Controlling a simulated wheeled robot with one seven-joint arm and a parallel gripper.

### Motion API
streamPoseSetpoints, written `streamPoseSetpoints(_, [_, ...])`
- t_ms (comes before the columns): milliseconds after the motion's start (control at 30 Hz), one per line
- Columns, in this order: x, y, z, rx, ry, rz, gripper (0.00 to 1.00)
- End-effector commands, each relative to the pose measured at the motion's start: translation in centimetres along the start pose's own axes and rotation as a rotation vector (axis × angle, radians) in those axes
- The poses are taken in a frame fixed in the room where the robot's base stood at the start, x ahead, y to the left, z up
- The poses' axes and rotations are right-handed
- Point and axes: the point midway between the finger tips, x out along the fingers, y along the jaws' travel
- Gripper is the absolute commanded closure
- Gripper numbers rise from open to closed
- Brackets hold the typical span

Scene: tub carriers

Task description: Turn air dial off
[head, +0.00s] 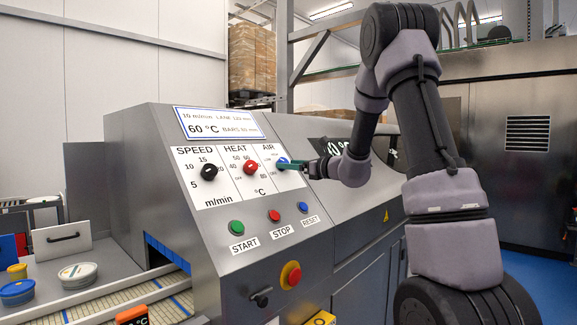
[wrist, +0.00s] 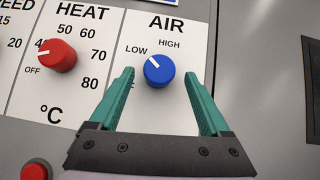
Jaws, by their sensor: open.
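The blue air dial (wrist: 158,71) is on the white panel under the word AIR. Its white pointer line aims up and left, toward LOW. HIGH is printed above it, and a label at its lower left is mostly hidden by my left finger. My gripper (wrist: 159,76) is open, with one teal finger on each side of the dial and a gap to it on both sides. In the head view, the dial (head: 282,162) is partly covered by my gripper (head: 290,165) at the panel's right end.
The red heat dial (wrist: 56,56) is just left of my gripper, its pointer aimed left. The black speed dial (head: 209,172) is farther left. Start (head: 236,227), stop (head: 274,215) and reset (head: 303,207) buttons sit below. A red stop knob (head: 290,275) is lower still.

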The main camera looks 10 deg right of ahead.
Motion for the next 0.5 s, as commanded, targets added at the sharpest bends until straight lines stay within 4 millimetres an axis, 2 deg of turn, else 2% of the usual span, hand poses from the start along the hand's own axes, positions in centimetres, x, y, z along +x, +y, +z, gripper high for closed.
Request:
streamPoseSetpoints(133, [0.99, 0.02, -0.04, 0.0, 0.001, 0.001, 0.19])
streamPoseSetpoints(400, [1.15, 0.02, -0.02, 0.001, 0.001, 0.0, 0.19])
streamPoseSetpoints(433, [1.14, 0.03, -0.02, 0.001, 0.001, 0.0, 0.23])
streamPoseSetpoints(500, [1.14, 0.03, -0.02, 0.0, 0.001, 0.0, 0.5])
